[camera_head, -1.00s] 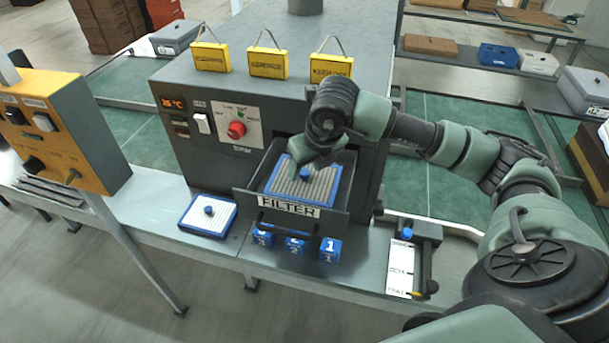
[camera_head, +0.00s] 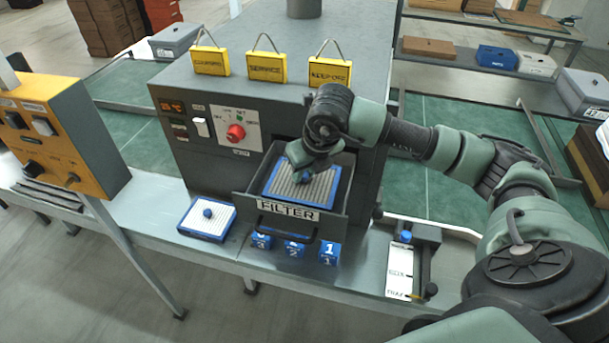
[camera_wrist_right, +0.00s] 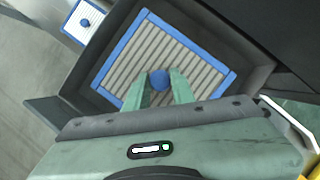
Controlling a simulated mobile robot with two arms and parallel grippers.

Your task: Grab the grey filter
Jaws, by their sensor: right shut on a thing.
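The grey filter (camera_head: 319,190) is a ribbed grey panel with a blue frame and a round blue knob. It lies in the open drawer marked FILTER (camera_head: 340,222) at the front of the dark machine. My right gripper (camera_head: 303,176) reaches down into the drawer from above. In the right wrist view the filter (camera_wrist_right: 195,62) fills the drawer, and my right gripper (camera_wrist_right: 160,84) is shut on the blue knob (camera_wrist_right: 160,77) between its two fingertips. A second filter (camera_head: 207,224), whiter with a blue frame and knob, lies on the bench left of the drawer. My left gripper is not in view.
Blue numbered blocks (camera_head: 294,249) stand on the bench below the drawer front. A black fixture with a white label plate (camera_head: 399,270) is to the right. Yellow tags (camera_head: 267,68) stand on the machine top, and an orange control box (camera_head: 60,130) stands at left.

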